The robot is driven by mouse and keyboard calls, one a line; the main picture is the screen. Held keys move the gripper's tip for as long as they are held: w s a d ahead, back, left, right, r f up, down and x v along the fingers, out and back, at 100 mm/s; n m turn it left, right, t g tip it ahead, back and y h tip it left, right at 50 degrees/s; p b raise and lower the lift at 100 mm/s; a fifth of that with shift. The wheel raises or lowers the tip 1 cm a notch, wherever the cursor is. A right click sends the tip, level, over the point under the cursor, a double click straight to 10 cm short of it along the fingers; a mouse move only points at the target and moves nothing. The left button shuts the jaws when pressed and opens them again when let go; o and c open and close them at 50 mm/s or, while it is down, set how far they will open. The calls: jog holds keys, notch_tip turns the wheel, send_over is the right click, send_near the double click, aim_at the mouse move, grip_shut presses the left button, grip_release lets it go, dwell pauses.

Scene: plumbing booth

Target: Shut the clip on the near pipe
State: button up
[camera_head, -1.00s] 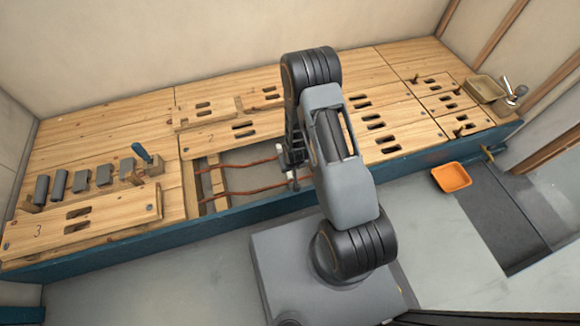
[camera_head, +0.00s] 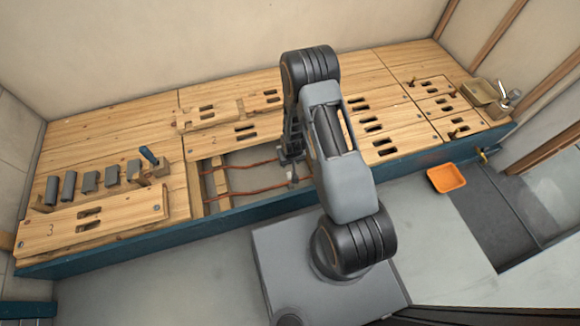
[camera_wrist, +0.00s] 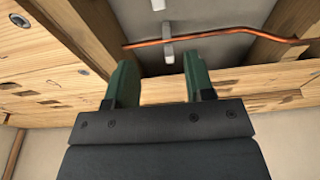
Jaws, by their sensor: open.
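The near pipe (camera_head: 245,193) is a thin copper line in the open bay of the bench, with the far pipe (camera_head: 245,165) behind it. A pale clip (camera_head: 294,179) shows at the near pipe's right end. In the wrist view a copper pipe (camera_wrist: 230,36) crosses above the fingers, with a pale grey clip (camera_wrist: 168,52) at it, between the fingertips in the picture. I cannot tell how far the clip is closed. My gripper (camera_wrist: 161,70) has two green fingers, apart and empty. In the head view my gripper (camera_head: 288,158) is over the bay, partly hidden by my arm.
Wooden joists and bay edges flank the pipe; a second pale piece (camera_wrist: 158,5) is at the wrist view's top edge. An orange tray (camera_head: 446,178) is on the floor right.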

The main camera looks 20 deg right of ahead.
aim_at(289, 173)
jog(key=f+b, duration=0.1)
jog(key=f, duration=0.3)
jog(key=w+f+g+b, duration=0.1)
jog(key=f+b, duration=0.1)
jog(key=f, duration=0.3)
jog(key=w+f+g+b, duration=0.1)
jog(key=f+b, duration=0.1)
jog(key=f, duration=0.2)
jog(key=shift+f, duration=0.15)
jog(key=shift+c, duration=0.5)
grip_shut()
